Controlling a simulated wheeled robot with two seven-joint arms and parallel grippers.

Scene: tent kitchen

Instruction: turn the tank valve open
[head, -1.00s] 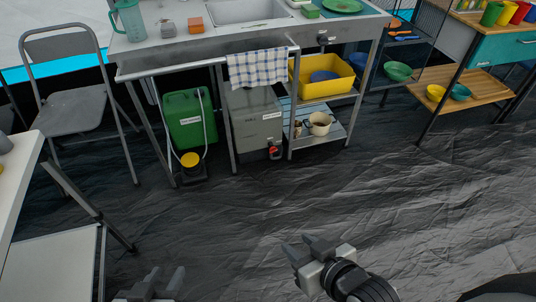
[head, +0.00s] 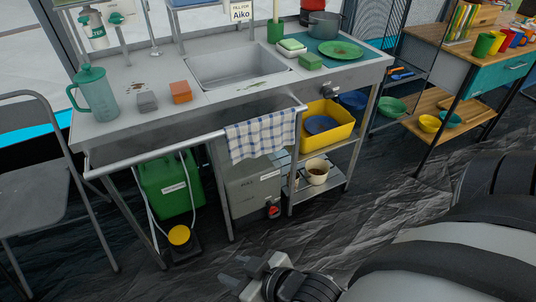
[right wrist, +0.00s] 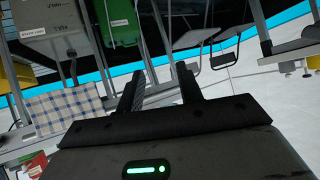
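The grey tank (head: 252,188) stands on the floor under the sink counter, with a label on its front. A small red valve (head: 273,211) is low on its right front corner. My right gripper (head: 238,271) is open and empty in front of the counter, below and left of the valve in the head view and apart from it. In the right wrist view its two fingers (right wrist: 160,88) are spread with nothing between them. The grey tank (right wrist: 50,38) shows upside down there, at upper left; I cannot make out the valve there. My left gripper is not in view.
A green tank (head: 172,186) with a hose and a yellow-capped black part (head: 180,238) stands left of the grey tank. A checked towel (head: 260,138) hangs from the front rail above. Shelves with a yellow bin (head: 325,125) and a mug (head: 316,171) stand to the right.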

